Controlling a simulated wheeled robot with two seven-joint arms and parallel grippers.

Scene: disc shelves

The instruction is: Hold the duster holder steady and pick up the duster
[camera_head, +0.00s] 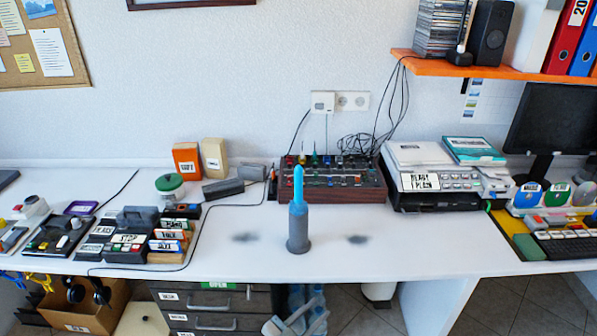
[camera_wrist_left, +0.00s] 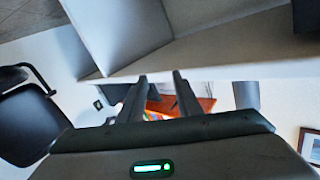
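The duster (camera_head: 298,185) has a bright blue top and stands upright in the grey, round-based duster holder (camera_head: 298,232) on the white desk, near its front edge in the head view. Grey parts at the bottom edge of the head view, below the desk's front edge, appear to be my left gripper (camera_head: 288,321). In the left wrist view the two dark fingers of this gripper (camera_wrist_left: 160,78) are apart with nothing between them. Neither duster nor holder can be made out in that view. My right gripper does not show.
The white desk (camera_head: 400,252) is clear around the holder, apart from two dark smudges. Behind stands a control box with coloured knobs (camera_head: 335,195). A card-labelled machine (camera_head: 432,185) is at right. Button boxes (camera_head: 128,240) are at left. Drawers (camera_head: 210,302) are under the desk.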

